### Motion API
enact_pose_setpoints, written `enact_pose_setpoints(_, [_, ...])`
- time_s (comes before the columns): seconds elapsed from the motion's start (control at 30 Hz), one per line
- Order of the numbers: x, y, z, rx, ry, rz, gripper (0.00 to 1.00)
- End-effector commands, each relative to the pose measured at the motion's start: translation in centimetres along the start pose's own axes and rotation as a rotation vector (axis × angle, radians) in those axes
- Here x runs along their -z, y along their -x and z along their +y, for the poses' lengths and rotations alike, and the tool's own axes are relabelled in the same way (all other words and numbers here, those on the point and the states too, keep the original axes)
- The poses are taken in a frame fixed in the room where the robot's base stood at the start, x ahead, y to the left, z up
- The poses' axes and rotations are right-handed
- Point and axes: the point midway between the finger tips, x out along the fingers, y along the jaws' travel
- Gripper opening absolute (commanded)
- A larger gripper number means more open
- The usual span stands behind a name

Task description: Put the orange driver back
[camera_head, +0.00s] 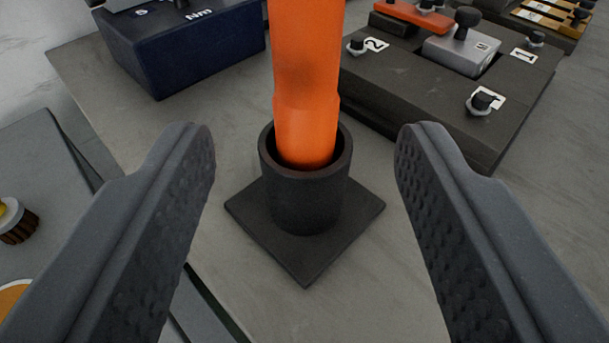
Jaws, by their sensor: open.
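The orange driver (306,90) stands upright in a black cup-shaped holder (307,205) with a square base plate. Its lower end is inside the holder's rim, and its top runs out of the picture. My gripper (305,150) is open, with one dark ribbed finger to the left of the driver and one to the right. Neither finger touches the driver or the holder in this view; clear gaps show on both sides.
A dark blue box (185,50) stands behind on the left. A dark fixture block (440,90) with knobs and number labels stands behind on the right. A grey surface with a brown knob (17,222) is at the left edge. The grey table is clear around the holder.

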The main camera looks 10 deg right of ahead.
Motion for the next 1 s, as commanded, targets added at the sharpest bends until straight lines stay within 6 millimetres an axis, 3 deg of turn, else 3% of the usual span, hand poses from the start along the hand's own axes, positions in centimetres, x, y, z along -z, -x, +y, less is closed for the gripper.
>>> enact_pose_setpoints(0.1, [0.2,2.0,-0.1,0.004,-0.001,-0.001,0.50])
enact_pose_setpoints(0.3, [0.1,3.6,0.0,0.001,-0.002,0.002,0.50])
enact_pose_setpoints(0.67, [0.5,3.7,-0.1,0.009,-0.014,0.001,0.50])
enact_pose_setpoints(0.77, [2.8,3.0,-0.7,0.057,-0.069,-0.001,0.50])
enact_pose_setpoints(0.83, [5.9,2.4,-1.2,0.119,-0.131,0.000,0.50])
enact_pose_setpoints(1.0, [17.0,2.4,-1.0,0.317,-0.250,0.028,0.50])
